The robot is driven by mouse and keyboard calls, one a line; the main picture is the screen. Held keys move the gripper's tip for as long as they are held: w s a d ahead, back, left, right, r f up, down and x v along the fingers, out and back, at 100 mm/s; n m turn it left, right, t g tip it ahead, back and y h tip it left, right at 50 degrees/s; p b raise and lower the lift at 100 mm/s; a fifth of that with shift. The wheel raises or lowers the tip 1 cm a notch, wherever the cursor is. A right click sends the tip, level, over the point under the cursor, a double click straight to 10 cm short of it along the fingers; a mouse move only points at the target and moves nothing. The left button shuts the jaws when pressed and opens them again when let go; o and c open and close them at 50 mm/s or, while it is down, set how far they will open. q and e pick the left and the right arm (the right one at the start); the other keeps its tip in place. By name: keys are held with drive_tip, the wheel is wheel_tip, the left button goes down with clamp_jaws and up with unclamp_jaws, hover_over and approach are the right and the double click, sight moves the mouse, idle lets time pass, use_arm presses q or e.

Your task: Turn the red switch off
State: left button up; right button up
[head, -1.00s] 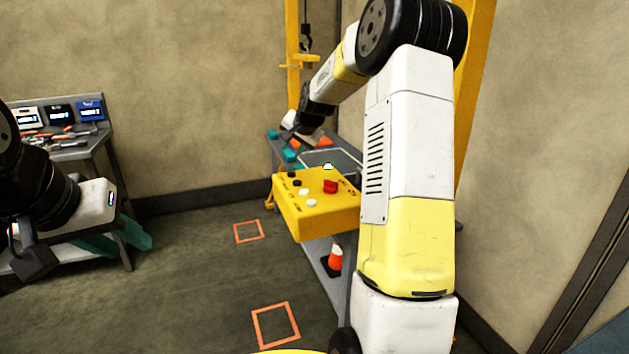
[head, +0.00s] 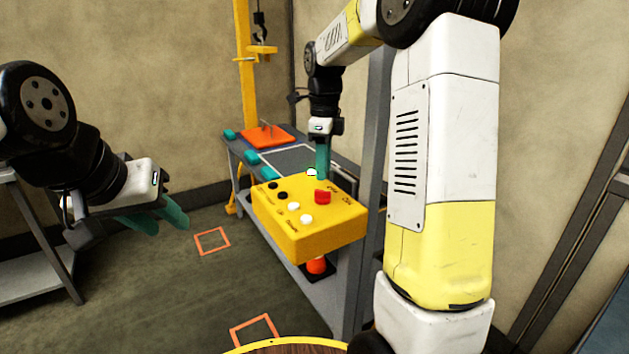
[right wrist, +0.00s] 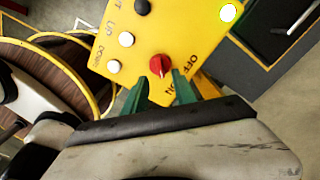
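The red switch (head: 322,197) is a knob on top of the yellow control box (head: 310,237). In the right wrist view the red switch (right wrist: 160,65) sits just ahead of the fingertips, with ON and OFF printed beside it. My right gripper (right wrist: 160,82) is open, one teal finger on each side of the line to the knob; contact cannot be told. In the head view my right gripper (head: 322,170) points down behind the switch. My left gripper (head: 160,216) is open and empty, well left of the box.
Black and white buttons (head: 293,206) and a white-green lamp (head: 312,172) share the box top. A grey workbench (head: 232,148) with an orange part (head: 268,134) stands behind. An orange cone (head: 317,266) is below. Open floor lies left of the box.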

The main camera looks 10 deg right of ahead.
sight(323, 195)
wheel_tip(323, 195, down, 6)
drive_tip(key=shift+r, duration=0.1)
clamp_jaws()
